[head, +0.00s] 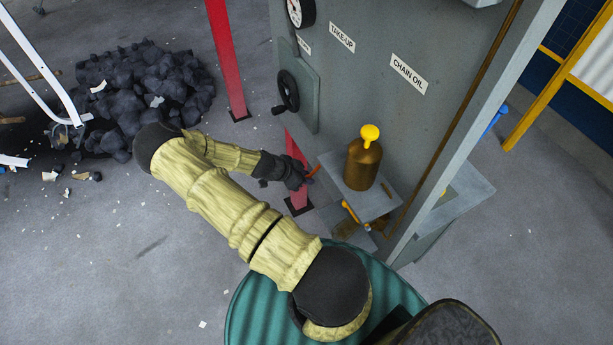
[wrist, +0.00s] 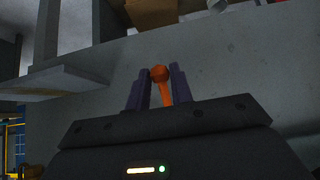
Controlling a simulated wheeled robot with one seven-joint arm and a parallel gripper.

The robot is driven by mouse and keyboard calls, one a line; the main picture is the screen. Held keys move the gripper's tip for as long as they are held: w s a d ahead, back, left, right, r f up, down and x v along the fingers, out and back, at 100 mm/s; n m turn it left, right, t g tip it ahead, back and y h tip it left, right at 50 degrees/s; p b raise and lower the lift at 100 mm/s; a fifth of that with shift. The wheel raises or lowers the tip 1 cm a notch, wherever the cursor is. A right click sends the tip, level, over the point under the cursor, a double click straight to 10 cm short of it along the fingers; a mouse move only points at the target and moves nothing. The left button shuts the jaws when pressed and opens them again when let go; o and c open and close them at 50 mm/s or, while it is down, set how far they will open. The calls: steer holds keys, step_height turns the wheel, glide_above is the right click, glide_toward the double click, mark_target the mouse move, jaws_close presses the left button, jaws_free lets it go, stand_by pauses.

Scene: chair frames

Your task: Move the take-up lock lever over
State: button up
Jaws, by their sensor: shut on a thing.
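An orange lever (wrist: 165,85) with a round knob stands between the two dark purple fingers of my gripper (wrist: 158,88) in the wrist view. The fingers are shut on it. In the head view my gripper (head: 304,178) is beside the grey panel, left of a small shelf, and a short piece of the orange lever (head: 314,170) shows at the fingertips. The lever's base and pivot are hidden in the head view. A TAKE-UP label (head: 342,37) is on the panel above.
A brown bottle with a yellow cap (head: 364,165) stands on the grey shelf (head: 377,205) right of my gripper. A black handwheel (head: 288,91) is on the panel above. Red posts (head: 227,60) and a dark coal heap (head: 150,80) are at left. Open floor lies left of my arm.

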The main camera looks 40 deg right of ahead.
steer(key=shift+p+v, duration=0.45)
steer(key=shift+v, duration=0.85)
steer(key=shift+d+r, duration=0.1)
steer(key=shift+r, duration=0.05)
steer(key=shift+w+a+r+p, duration=0.1)
steer(key=shift+a+r+p, duration=0.15)
steer(key=shift+r, duration=0.3)
steer(key=shift+w+a+r+p, duration=0.15)
steer(key=shift+r+p, duration=0.2)
steer(key=shift+r, duration=0.25)
steer(key=shift+s, duration=0.1)
